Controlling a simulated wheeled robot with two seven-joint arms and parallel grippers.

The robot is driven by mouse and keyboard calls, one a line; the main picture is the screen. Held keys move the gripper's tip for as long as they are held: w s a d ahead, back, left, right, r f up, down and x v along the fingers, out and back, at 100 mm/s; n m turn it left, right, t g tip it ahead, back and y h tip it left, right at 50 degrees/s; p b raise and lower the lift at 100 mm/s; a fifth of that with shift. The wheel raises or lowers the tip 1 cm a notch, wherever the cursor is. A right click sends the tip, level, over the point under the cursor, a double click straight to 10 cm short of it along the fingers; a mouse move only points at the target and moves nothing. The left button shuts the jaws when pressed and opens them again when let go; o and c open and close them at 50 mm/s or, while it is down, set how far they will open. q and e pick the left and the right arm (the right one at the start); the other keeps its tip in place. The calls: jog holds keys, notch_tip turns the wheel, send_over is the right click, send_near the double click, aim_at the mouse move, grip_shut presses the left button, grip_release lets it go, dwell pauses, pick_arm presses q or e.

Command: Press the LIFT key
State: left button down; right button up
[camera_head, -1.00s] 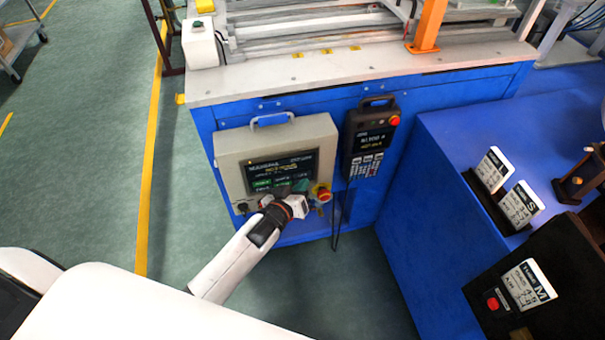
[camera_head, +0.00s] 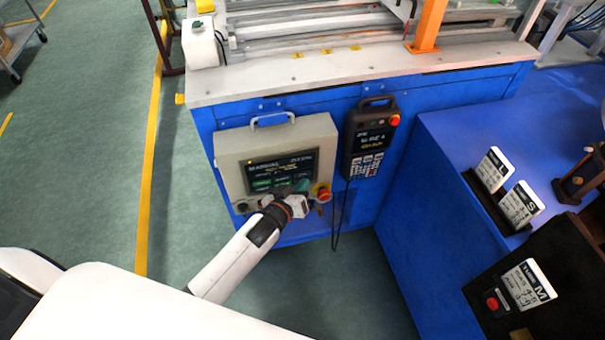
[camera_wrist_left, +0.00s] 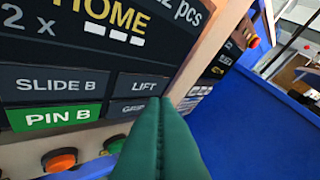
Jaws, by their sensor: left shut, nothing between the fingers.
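The control panel (camera_head: 229,180) is a beige box with a dark screen on the blue machine front. In the left wrist view the LIFT key (camera_wrist_left: 143,84) is a dark grey key with white letters, right of SLIDE B (camera_wrist_left: 62,84). Below are green PIN B (camera_wrist_left: 55,117) and a dark key (camera_wrist_left: 130,108) partly covered by my fingers. My left gripper (camera_head: 303,186) is shut and empty at the screen's lower right. Its green fingertips (camera_wrist_left: 160,100) appear just below and right of LIFT. I cannot tell whether they touch the screen. My right gripper is not in view.
A handheld pendant (camera_head: 368,140) hangs to the right. A blue bench (camera_head: 430,200) with labelled cards stands farther right. Floor at left is clear.

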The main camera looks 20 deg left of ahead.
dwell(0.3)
pick_arm(q)
jog(key=shift+w+a, duration=0.25)
jog(key=shift+w, duration=0.1)
jog(key=shift+w+a, duration=0.2)
jog(key=shift+w, duration=0.05)
dwell(0.6)
jog(key=shift+s+d, duration=0.1)
jog(key=shift+s+d+p, duration=0.35)
jog(key=shift+s+p, duration=0.15)
jog(key=shift+s, duration=0.05)
jog(key=s+d, duration=0.1)
jog(key=s, duration=0.1)
jog(key=s+d+p, duration=0.1)
jog(key=s, duration=0.1)
jog(key=shift+d+p, duration=0.3)
jog(key=shift+d, duration=0.1)
